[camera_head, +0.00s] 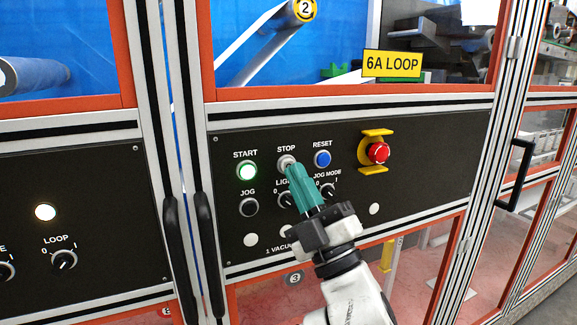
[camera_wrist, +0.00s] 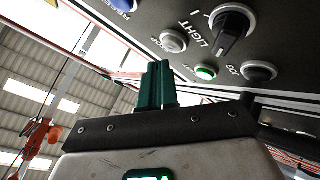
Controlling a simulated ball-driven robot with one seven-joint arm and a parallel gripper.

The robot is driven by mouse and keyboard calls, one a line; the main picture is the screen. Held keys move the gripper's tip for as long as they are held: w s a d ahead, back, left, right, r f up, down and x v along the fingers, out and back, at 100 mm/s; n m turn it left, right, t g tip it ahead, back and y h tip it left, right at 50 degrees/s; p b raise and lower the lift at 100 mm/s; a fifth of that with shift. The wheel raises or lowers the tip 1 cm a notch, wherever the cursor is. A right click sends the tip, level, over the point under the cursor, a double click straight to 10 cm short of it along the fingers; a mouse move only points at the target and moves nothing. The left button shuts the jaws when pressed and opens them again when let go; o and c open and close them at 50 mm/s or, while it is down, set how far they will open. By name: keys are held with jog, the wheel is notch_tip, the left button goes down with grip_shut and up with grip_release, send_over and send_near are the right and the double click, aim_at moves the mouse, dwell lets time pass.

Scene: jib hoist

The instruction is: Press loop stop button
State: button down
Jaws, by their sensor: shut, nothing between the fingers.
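The STOP button (camera_head: 285,160) is a pale round button under its STOP label, between START and RESET on the black panel. In the wrist view the pale button (camera_wrist: 173,41) shows just beyond my fingertips. My gripper (camera_head: 293,168) has teal fingers, closed together and empty. Its tips overlap the lower edge of the STOP button in the head view. In the wrist view the gripper (camera_wrist: 159,64) points toward the panel, with a small gap in the picture between tips and button. I cannot tell whether they touch.
The START button (camera_head: 246,171) glows green at left. The blue RESET button (camera_head: 322,158), black JOG button (camera_head: 249,206) and LIGHT knob (camera_head: 286,200) are close by. A red emergency stop (camera_head: 378,153) with a yellow guard is further right. A door handle (camera_head: 205,250) projects at left.

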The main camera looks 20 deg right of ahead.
dwell(0.4)
jog(key=shift+w, duration=0.4)
jog(key=shift+w, duration=0.45)
dwell(0.7)
jog(key=shift+s, duration=0.85)
jog(key=shift+s+p, duration=0.5)
jog(key=shift+s, duration=2)
